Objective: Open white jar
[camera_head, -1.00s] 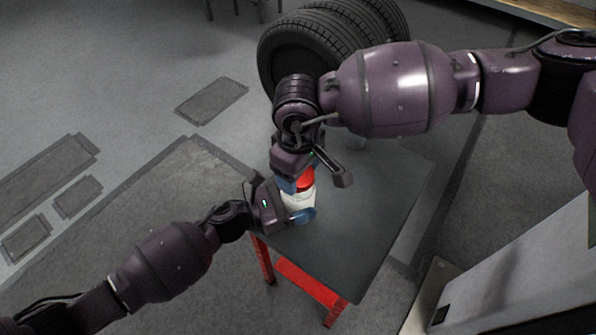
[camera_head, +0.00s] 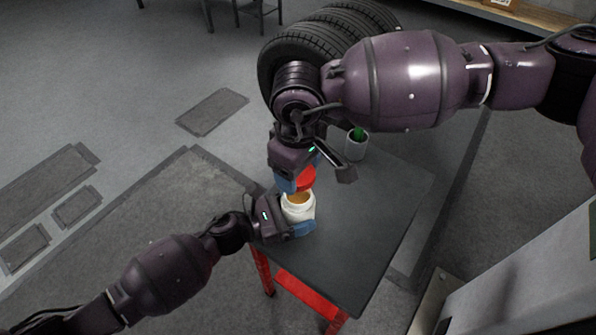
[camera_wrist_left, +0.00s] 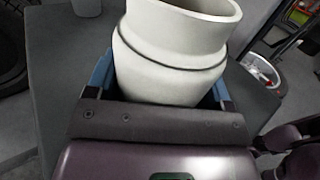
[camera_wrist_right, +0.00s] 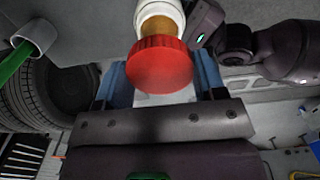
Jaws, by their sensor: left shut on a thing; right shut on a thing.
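The white jar (camera_head: 299,212) stands on the dark table with its mouth uncovered, and orange-brown contents show inside. It also shows close up in the left wrist view (camera_wrist_left: 170,60). My left gripper (camera_head: 291,230) is shut around the jar's body, with blue fingertips on its sides. The red lid (camera_head: 306,178) is off the jar, just above and behind its mouth. My right gripper (camera_head: 299,180) is shut on the lid from above. In the right wrist view the red lid (camera_wrist_right: 160,64) sits between the blue fingers, apart from the jar (camera_wrist_right: 158,12).
A white cup (camera_head: 356,147) with a green item in it stands at the back of the table (camera_head: 365,215). Several black tires (camera_head: 310,45) stand behind the table. The table's right side is clear.

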